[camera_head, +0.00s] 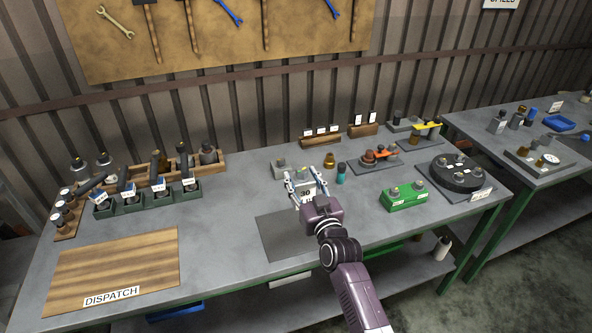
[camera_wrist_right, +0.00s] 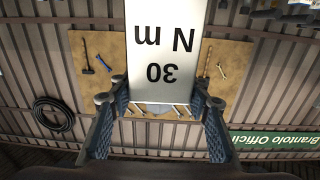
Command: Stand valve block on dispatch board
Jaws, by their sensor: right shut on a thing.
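My right gripper (camera_head: 305,177) is over the middle of the bench, beyond the dark grey mat. It is shut on a piece with a white face marked "30 N m" (camera_head: 306,194). In the right wrist view that piece (camera_wrist_right: 165,45) shows large and upside down between the two fingers (camera_wrist_right: 160,103); its body is mostly hidden, and I cannot tell whether it is the valve block. A small grey block (camera_head: 279,168) stands just behind the gripper on the left. The wooden dispatch board (camera_head: 120,262) lies bare at the bench's front left. My left gripper is out of view.
The dark grey mat (camera_head: 275,238) lies clear in front of the gripper. A green rack (camera_head: 145,204) with labelled parts stands behind the board. A green block (camera_head: 404,197) and a black round fixture (camera_head: 455,174) stand to the right. A teal bottle (camera_head: 341,174) is close to the gripper.

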